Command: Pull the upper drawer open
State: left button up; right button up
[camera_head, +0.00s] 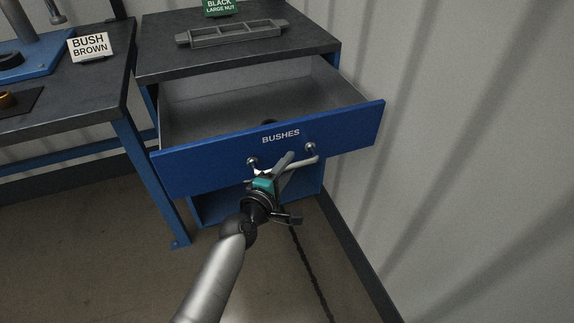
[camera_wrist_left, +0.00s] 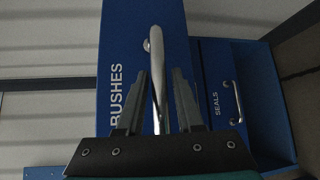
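The upper drawer (camera_head: 345,118), with a blue front marked BUSHES, stands well out of the cabinet and its grey inside shows. Its silver bar handle (camera_head: 303,161) is on the front below the label; in the left wrist view the handle (camera_wrist_left: 158,75) runs between the fingers. My left gripper (camera_head: 276,170) is at the handle. In the left wrist view the left gripper (camera_wrist_left: 159,80) is open, one finger on each side of the bar, with gaps showing beside it. My right gripper is in neither view.
A lower drawer (camera_wrist_left: 218,120) marked SEALS is shut. A grey tray (camera_head: 232,34) and a green sign (camera_head: 221,6) are on the cabinet top. A workbench (camera_head: 95,85) stands left; a corrugated wall (camera_head: 460,130) is close on the right. A dark thing (camera_head: 268,122) shows inside the drawer.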

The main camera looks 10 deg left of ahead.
pick_arm(q)
jog(key=shift+o, duration=1.1)
jog(key=shift+s, duration=0.3)
jog(key=p+v, duration=0.2)
jog(key=v, duration=1.2)
jog(key=shift+s+p, duration=0.3)
jog(key=shift+p, duration=0.1)
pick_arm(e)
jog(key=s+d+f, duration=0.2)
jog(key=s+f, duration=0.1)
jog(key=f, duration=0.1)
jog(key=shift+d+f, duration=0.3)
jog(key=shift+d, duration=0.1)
pick_arm(q)
jog(key=shift+a, duration=0.15)
